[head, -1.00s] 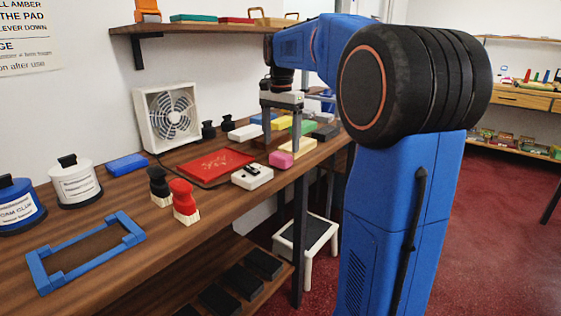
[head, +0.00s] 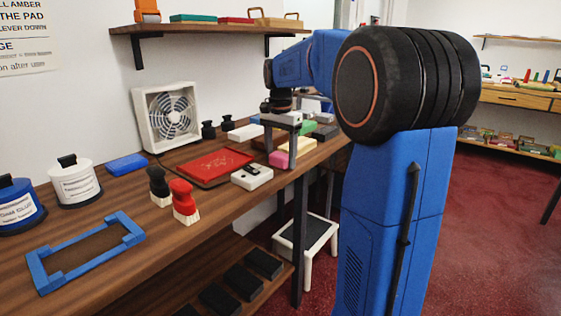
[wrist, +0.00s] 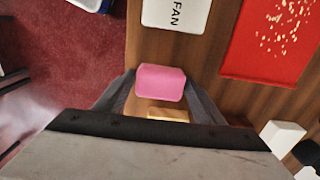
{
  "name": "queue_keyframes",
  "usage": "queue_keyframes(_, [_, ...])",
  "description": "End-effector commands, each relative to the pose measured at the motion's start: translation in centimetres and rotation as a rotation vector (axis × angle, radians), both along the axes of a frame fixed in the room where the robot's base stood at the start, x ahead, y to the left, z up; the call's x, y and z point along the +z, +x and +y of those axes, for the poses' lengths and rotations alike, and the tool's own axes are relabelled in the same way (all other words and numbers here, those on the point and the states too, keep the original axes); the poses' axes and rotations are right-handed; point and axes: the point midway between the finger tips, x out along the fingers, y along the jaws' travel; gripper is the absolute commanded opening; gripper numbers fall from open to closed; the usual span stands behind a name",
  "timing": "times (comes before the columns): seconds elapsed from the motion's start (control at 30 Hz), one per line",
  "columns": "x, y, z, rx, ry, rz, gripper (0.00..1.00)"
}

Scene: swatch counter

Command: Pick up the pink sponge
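The pink sponge (head: 278,160) lies on the wooden counter near its front edge, partly hidden by a finger of my gripper (head: 280,152). In the wrist view the pink sponge (wrist: 161,82) sits between the two fingertips of my gripper (wrist: 160,80), one finger at each side. The fingers are spread, with the sponge close to both; I cannot make out firm contact. A pale yellow block (wrist: 168,115) shows just behind the sponge, partly hidden by my gripper.
A white block marked FAN (wrist: 175,14) lies beside the sponge, with a red tray (head: 213,165) beyond it. A green block (head: 307,127) and other coloured blocks stand behind the gripper. A white fan (head: 168,115) is against the wall. A step stool (head: 292,240) stands below the counter edge.

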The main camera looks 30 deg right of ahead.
Motion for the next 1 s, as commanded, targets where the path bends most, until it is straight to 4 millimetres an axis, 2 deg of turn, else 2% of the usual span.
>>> queue_keyframes(0.03, [0.0, 0.0, 0.0, 0.000, 0.000, 0.000, 0.50])
queue_keyframes(0.1, [0.0, 0.0, 0.0, 0.000, 0.000, 0.000, 0.34])
queue_keyframes(0.47, [0.5, 0.0, 0.0, 0.000, -0.001, -0.001, 0.33])
queue_keyframes(0.57, [1.6, 0.1, 0.0, 0.000, -0.001, -0.003, 0.33])
queue_keyframes(0.8, [5.9, 0.1, 0.0, 0.000, -0.001, -0.004, 0.33])
queue_keyframes(1.0, [8.8, 0.1, 0.0, 0.000, 0.000, -0.002, 0.33])
